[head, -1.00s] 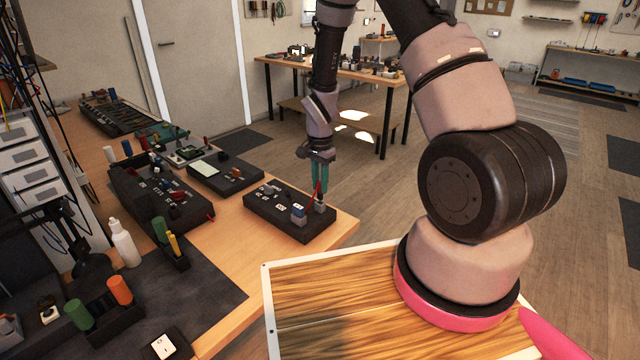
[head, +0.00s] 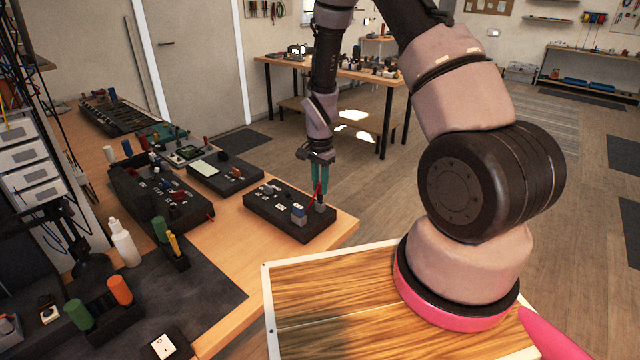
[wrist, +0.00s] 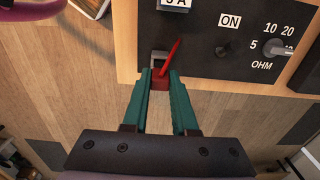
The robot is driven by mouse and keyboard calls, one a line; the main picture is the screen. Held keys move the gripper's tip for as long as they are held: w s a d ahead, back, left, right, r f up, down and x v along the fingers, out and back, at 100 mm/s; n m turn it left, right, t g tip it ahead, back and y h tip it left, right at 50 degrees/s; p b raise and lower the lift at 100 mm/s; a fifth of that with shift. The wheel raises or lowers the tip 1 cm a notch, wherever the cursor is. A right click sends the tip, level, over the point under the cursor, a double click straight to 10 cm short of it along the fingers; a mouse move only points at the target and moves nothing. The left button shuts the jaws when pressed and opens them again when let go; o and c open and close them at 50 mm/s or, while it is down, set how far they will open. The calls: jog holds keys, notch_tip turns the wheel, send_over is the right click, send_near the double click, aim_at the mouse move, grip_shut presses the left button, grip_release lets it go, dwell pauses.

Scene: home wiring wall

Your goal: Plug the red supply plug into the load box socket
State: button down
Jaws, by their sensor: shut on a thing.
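The red supply plug (wrist: 160,81) is between the green fingertips of my gripper (wrist: 161,85) in the wrist view. A red lead rises from it. The plug is right at a grey socket (wrist: 159,57) on the near edge of the black load box (wrist: 207,57); I cannot tell how far it is inserted. In the head view, my gripper (head: 320,190) is over the right end of the load box (head: 288,229), with the red lead beside its fingers. The fingers partly hide the plug there.
The load box stands near the right edge of the wooden bench (head: 237,276). A blue-topped block (head: 299,214) sits on it beside my fingers. Other black boxes (head: 225,173) stand to the left.

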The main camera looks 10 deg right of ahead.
jog(key=shift+f, duration=1.5)
jog(key=c, duration=0.6)
grip_release()
notch_tip(320, 180, up, 11)
jog(key=shift+f, duration=0.1)
